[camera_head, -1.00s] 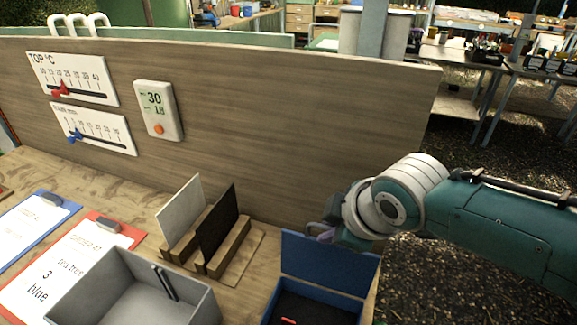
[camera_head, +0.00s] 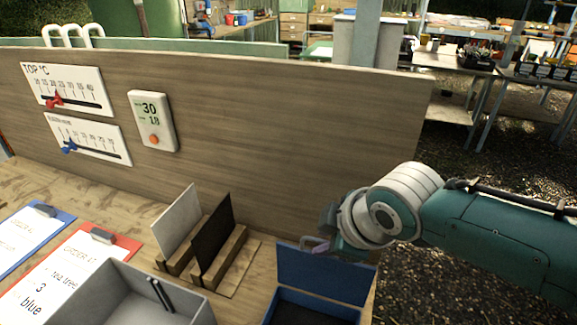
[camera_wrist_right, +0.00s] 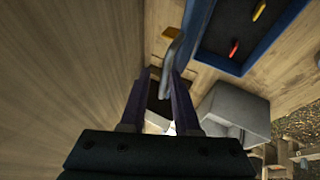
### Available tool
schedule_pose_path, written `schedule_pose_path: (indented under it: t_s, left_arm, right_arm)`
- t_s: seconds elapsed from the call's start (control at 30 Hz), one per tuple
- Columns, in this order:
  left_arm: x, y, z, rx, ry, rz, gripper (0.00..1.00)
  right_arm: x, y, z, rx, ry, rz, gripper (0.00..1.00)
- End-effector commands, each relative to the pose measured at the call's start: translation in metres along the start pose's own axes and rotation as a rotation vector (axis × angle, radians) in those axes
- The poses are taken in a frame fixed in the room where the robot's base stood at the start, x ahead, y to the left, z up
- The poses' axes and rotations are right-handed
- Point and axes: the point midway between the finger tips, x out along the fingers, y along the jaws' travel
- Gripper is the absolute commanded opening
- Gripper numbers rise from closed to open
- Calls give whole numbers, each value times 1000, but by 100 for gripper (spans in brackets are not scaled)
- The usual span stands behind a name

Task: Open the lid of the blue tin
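The blue tin (camera_head: 318,310) stands at the bottom right of the head view, cut off by the lower edge. Its lid (camera_head: 325,274) stands up steeply at the back, open. The dark interior (camera_wrist_right: 240,28) shows in the right wrist view with a red piece and a yellow piece in it. My right gripper (camera_head: 316,244) is behind the lid's upper left edge. In the wrist view its fingers (camera_wrist_right: 161,78) are apart, with a grey curved loop (camera_wrist_right: 174,55) close by the right fingertip; I cannot tell whether they touch. My left gripper is out of view.
A grey bin (camera_head: 128,285), a wooden rack (camera_head: 218,255) with a white and a black plate, and red (camera_head: 128,243) and blue clipboards lie left of the tin. A wooden panel (camera_head: 290,130) rises behind the bench.

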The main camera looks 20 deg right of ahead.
Motion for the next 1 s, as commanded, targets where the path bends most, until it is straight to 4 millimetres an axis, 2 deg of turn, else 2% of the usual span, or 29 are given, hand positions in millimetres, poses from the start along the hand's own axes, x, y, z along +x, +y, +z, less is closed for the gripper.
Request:
schedule_pose_path:
  t_s: [0.03,0.3,0.6,0.77,1.0]
  left_arm:
    - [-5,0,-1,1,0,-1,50]
    - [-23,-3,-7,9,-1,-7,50]
    - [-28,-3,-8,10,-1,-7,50]
    - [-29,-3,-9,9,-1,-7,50]
    - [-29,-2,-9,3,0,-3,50]
  right_arm:
    - [-5,-3,5,-2,-14,-9,40]
    - [-49,3,2,-5,-6,3,40]
    - [-86,5,1,-5,-2,10,40]
    - [-94,5,1,-4,-2,10,40]
    - [-95,6,1,-3,-2,10,40]
